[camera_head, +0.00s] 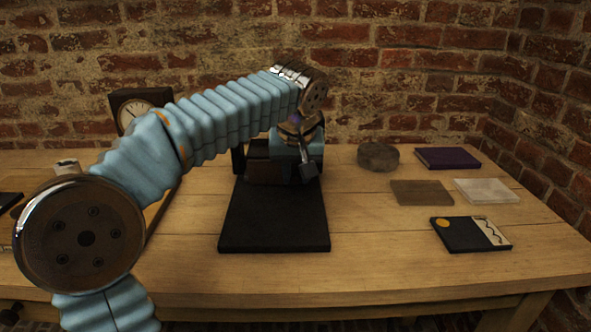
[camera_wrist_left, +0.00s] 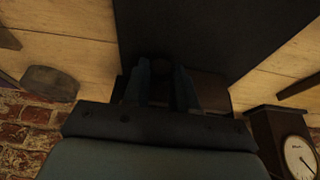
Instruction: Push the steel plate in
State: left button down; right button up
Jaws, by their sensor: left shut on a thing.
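My left gripper (camera_head: 308,172) reaches down at the back end of a black mat (camera_head: 272,220), beside a dark brown box (camera_head: 265,172). In the left wrist view its fingers (camera_wrist_left: 164,85) are close together, shut on a narrow dark thing that is mostly hidden between them. I cannot tell whether that thing is the steel plate. The box also shows behind the fingers in the wrist view (camera_wrist_left: 210,90). My arm and gripper hide part of the box. My right gripper is not in view.
A clock (camera_head: 137,105) stands at the back left. On the right lie a round grey block (camera_head: 378,157), a purple book (camera_head: 447,158), a brown slab (camera_head: 421,193), a pale slab (camera_head: 486,191) and a black card (camera_head: 462,234). The table's front right is clear.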

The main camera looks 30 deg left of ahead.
pick_arm(q)
jog(key=shift+w+a+r, duration=0.15)
jog(key=c, duration=0.9)
grip_release()
jog(key=shift+w, duration=0.1)
jog(key=p+v, duration=0.2)
jog(key=v, duration=1.1)
jog(key=shift+r, duration=0.2)
jog(key=shift+s+d, duration=0.25)
